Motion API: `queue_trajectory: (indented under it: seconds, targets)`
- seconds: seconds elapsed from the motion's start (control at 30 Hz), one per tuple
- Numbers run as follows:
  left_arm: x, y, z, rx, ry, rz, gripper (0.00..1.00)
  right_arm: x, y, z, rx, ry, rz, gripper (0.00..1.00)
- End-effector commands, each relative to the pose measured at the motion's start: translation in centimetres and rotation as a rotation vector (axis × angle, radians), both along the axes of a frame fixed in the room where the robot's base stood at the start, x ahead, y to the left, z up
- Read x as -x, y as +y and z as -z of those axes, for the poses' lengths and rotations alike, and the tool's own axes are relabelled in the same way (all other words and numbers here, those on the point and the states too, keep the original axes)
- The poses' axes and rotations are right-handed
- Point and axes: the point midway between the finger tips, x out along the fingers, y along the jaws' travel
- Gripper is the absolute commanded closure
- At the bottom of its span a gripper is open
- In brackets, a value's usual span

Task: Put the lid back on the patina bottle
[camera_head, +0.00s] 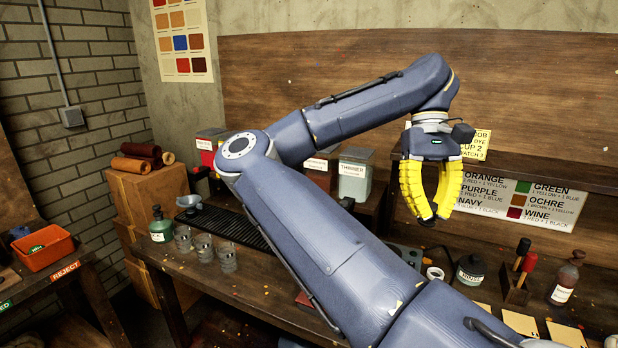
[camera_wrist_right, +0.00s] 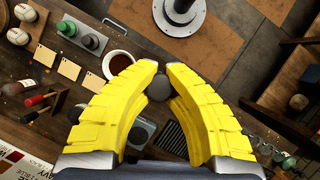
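My right gripper (camera_head: 430,218) hangs over the table with its yellow fingers pointing down and their tips close together. It also shows in the wrist view (camera_wrist_right: 162,72). A small dark round piece (camera_wrist_right: 158,88), which looks like a lid, sits between the fingers near the tips; its far side is hidden. No readable label marks the patina bottle. A green bottle (camera_head: 160,225) stands at the table's left, and a brown bottle (camera_head: 564,281) at its right. My left gripper is out of view.
A dark jar (camera_head: 470,270) and a tool block (camera_head: 517,285) stand right of the gripper. A cup of brown liquid (camera_wrist_right: 118,63) is close by in the wrist view. Several glasses (camera_head: 204,247) and a black rack (camera_head: 226,226) stand left. My arm hides the table's middle.

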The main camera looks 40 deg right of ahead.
Motion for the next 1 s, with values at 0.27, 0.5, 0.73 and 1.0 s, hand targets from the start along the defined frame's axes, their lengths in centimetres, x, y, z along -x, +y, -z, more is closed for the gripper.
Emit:
queue_trajectory:
  seconds: [0.27, 0.5, 0.73, 1.0]
  targets:
    - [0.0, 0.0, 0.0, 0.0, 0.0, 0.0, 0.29, -1.7, -0.3, 5.0, -0.02, 0.029, -0.103, 1.0]
    - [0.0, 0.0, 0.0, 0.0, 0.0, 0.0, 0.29, -4.3, -2.1, 11.7, -0.028, 0.048, -0.346, 1.0]
    - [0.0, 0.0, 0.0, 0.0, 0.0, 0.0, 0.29, -6.5, -3.6, 15.9, -0.031, 0.062, -0.545, 1.0]
    - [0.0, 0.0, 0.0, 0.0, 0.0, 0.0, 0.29, -7.5, -4.7, 16.9, -0.037, 0.084, -0.646, 1.0]
